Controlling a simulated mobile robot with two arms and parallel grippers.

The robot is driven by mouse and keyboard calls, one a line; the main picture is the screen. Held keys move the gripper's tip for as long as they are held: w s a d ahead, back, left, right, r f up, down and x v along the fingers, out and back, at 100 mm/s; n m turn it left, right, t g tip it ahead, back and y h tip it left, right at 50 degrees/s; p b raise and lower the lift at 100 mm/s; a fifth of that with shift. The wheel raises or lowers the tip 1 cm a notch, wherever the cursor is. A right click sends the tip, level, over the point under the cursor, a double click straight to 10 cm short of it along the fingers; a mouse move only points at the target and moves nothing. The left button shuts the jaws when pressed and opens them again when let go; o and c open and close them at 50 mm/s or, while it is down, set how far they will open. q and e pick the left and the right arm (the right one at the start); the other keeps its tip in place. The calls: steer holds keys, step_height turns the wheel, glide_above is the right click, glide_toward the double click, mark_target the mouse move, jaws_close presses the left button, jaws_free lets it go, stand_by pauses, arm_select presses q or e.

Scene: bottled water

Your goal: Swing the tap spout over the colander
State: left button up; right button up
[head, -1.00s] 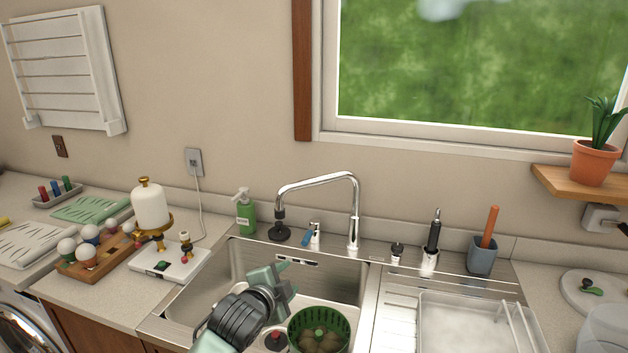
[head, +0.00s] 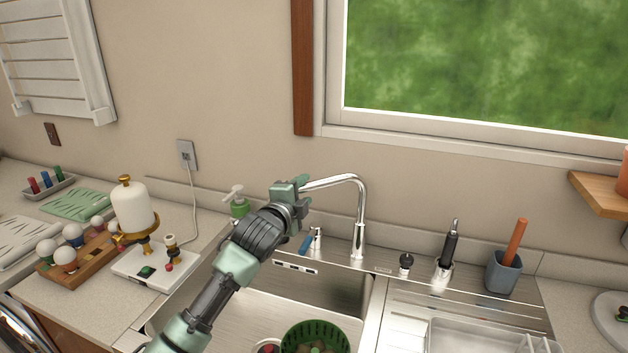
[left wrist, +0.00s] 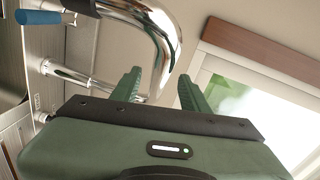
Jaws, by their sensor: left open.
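The chrome tap (head: 360,215) stands behind the sink, its spout reaching left. The spout's outer end is hidden by my left gripper (head: 304,194). That gripper is open. In the left wrist view the shiny spout (left wrist: 152,28) curves close to the two green fingers (left wrist: 160,84); I cannot tell whether they touch it. The green colander (head: 316,336) sits in the sink at the bottom edge of the head view, holding brownish round things, partly cut off. A blue-tipped tap lever (head: 306,243) is left of the tap base. My right gripper is out of view.
A green soap bottle (head: 239,204) stands behind my left arm. A white candle-like dispenser (head: 132,208) stands on the left counter. A black stopper-like piece (head: 406,262), a brush holder and a grey cup (head: 503,272) stand right of the tap. The sink's rear part is clear.

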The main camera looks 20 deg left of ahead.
mark_target(313, 184)
arm_select(q)
steer(key=w, duration=0.2)
steer(key=w+p, duration=0.1)
steer(key=w, duration=0.1)
steer(key=shift+w+d+f, duration=0.1)
steer(key=shift+d+f, duration=0.05)
steer(key=shift+f, duration=0.05)
steer(key=shift+w+f, duration=0.25)
steer(key=shift+w, duration=0.9)
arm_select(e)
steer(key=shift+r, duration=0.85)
arm_select(q)
steer(key=shift+c, duration=0.4)
jaws_close()
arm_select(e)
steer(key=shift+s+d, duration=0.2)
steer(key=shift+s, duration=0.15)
arm_select(q)
steer(key=shift+f, duration=0.1)
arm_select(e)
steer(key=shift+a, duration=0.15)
